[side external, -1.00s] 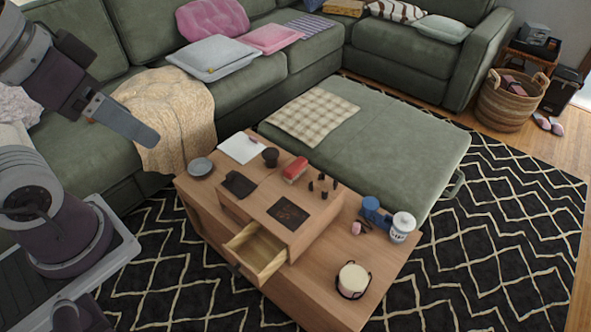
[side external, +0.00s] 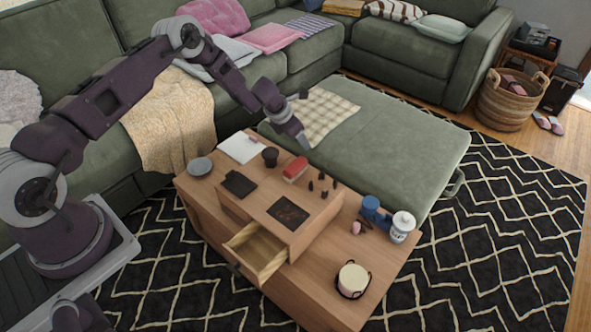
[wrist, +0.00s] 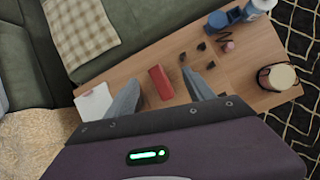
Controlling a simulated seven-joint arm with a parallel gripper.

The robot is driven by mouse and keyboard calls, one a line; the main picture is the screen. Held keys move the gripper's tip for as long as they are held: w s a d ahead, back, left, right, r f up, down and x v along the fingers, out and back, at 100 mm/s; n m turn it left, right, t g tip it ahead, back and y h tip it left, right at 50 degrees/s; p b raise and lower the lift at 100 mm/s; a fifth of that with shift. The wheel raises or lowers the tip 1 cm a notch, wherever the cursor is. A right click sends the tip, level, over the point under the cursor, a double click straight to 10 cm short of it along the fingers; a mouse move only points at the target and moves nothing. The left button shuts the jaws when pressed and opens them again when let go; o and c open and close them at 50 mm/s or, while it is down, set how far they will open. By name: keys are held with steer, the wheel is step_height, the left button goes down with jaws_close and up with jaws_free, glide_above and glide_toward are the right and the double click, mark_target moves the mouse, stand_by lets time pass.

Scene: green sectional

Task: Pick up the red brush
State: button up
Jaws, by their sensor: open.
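The red brush (side external: 295,169) lies on the raised top of the wooden table. In the wrist view, the red brush (wrist: 160,82) shows between and beyond my two fingers, with clear gaps on both sides. My gripper (side external: 304,121) is open and empty, above and a little behind the brush in the side view. In the wrist view my gripper (wrist: 161,78) has its fingers spread either side of the brush. They do not appear to touch it.
Several small dark pieces (side external: 322,183) stand just right of the brush. A dark cup (side external: 270,157) is to its left and a dark flat panel (side external: 288,212) in front. The open drawer (side external: 257,250) sticks out at the front. The green ottoman (side external: 400,140) lies behind.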

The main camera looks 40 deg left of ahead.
mark_target(293, 166)
steer(key=s+f+n, duration=0.1)
steer(key=f, duration=0.1)
steer(key=a+f+n, duration=0.1)
steer(key=f, duration=0.2)
steer(key=s+a+f+n+g, duration=0.1)
steer(key=f, duration=0.2)
steer(key=shift+s+a+f+y, duration=0.1)
steer(key=shift+s+f+y, duration=0.05)
steer(key=shift+s+y, duration=0.15)
steer(key=x, duration=0.5)
steer(key=shift+w+f, duration=0.2)
steer(key=shift+f, duration=0.3)
steer(key=shift+c, duration=0.2)
jaws_close()
